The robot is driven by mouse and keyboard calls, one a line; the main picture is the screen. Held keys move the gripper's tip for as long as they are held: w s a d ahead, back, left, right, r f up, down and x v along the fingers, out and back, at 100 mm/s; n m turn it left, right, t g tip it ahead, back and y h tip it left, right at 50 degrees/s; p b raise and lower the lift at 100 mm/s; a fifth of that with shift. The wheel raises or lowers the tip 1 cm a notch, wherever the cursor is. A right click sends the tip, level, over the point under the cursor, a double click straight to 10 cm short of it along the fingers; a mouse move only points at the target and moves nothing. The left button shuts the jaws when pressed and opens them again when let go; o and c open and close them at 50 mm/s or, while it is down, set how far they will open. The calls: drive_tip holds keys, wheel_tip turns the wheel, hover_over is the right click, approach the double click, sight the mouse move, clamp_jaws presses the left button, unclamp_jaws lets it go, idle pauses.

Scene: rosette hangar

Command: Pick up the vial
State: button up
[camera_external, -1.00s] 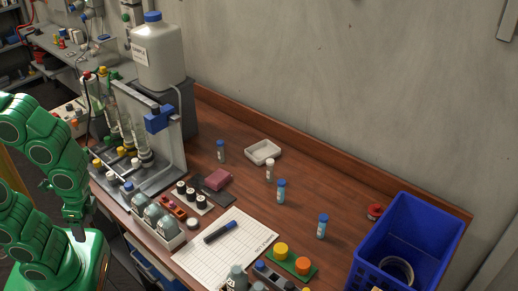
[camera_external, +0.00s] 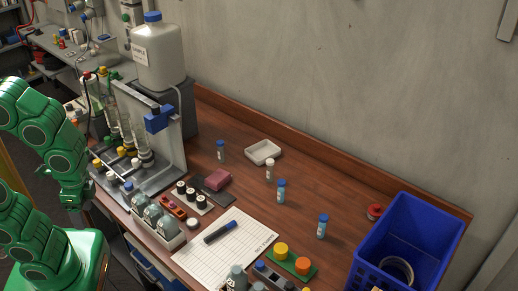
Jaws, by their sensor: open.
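Several small vials stand upright on the brown bench. One blue-capped vial (camera_external: 221,153) is at the back left, near the white tray. A white-capped vial (camera_external: 269,172) stands in the middle, with a second blue-capped vial (camera_external: 281,191) just in front of it. A third blue-capped vial (camera_external: 321,228) stands further right. Which one is the task's vial cannot be told. My gripper (camera_external: 73,204) is at the far left, off the bench's left edge, small and dark in the picture. It is open and empty, well apart from all the vials.
A rack with tubes (camera_external: 145,165), small bottles (camera_external: 160,222) and black-capped jars (camera_external: 191,195) fill the bench's left side. A paper sheet (camera_external: 235,252) with a marker (camera_external: 220,232) lies in front. A blue crate (camera_external: 410,238) stands right. A white tray (camera_external: 263,151) sits at the back.

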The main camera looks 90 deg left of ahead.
drive_tip(key=w+a+f+n+t+y, duration=0.1)
drive_tip(key=w+a+n+t, duration=0.25)
drive_tip(key=w+a, duration=0.75)
drive_tip(key=w+a+f+n+t+y, duration=0.15)
drive_tip(key=w+a+t, duration=0.4)
drive_tip(key=w, duration=0.95)
wheel_tip(320, 180, up, 2)
drive_tip(key=r+n+y, duration=0.1)
drive_tip(key=n+y, duration=0.4)
drive_tip(key=y, duration=0.3)
hover_over(219, 150)
drive_tip(key=s+d, duration=0.2)
drive_tip(key=d, duration=0.1)
drive_tip(key=shift+n+t+y, duration=0.25)
drive_tip(key=shift+n+t, duration=0.05)
drive_tip(key=f, duration=2.2)
drive_tip(key=shift+a+f, duration=0.25)
drive_tip(key=shift+f, duration=0.05)
drive_tip(key=shift+x, duration=2.55)
drive_tip(key=shift+c, duration=0.3)
drive_tip(key=shift+s, duration=0.1)
drive_tip(key=c, duration=1)
drive_tip(key=shift+o, duration=0.2)
